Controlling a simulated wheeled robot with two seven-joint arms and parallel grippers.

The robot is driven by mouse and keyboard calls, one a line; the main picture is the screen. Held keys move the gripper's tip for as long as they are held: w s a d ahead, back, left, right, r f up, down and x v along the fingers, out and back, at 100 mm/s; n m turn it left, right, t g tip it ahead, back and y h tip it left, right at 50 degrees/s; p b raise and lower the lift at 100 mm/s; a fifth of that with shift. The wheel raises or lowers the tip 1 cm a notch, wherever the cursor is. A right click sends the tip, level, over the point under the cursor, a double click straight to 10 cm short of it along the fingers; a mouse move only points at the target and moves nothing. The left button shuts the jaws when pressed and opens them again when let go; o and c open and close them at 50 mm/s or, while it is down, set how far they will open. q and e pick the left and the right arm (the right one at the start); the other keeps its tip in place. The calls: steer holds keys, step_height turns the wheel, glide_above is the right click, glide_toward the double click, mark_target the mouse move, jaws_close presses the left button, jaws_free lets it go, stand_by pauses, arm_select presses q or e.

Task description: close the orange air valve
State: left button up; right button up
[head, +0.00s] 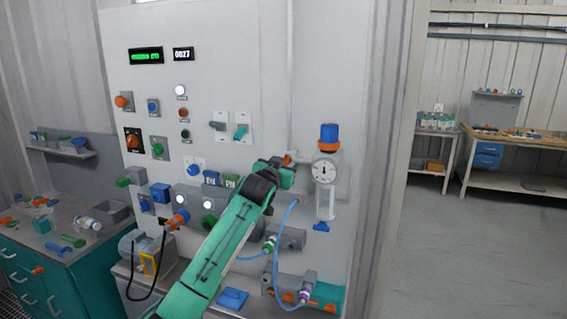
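My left arm reaches up across the grey panel, and its gripper (287,170) is at the panel just left of the round gauge (325,171). A small orange part (290,158), which looks like the orange air valve's handle, shows at the gripper's tip on a grey fitting. The gripper hides most of it, so its handle position and any contact cannot be told. The fingers are too small and covered to show whether they are open or shut. My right gripper is not in view.
A blue-and-orange knob (329,136) sits above the gauge, with a clear bowl (325,203) below. Blue hoses (277,247) run to lower fittings. Switches and buttons fill the panel's left side. A teal cabinet (75,262) stands left; open floor lies right.

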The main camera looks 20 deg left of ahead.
arm_select(q)
jaws_close()
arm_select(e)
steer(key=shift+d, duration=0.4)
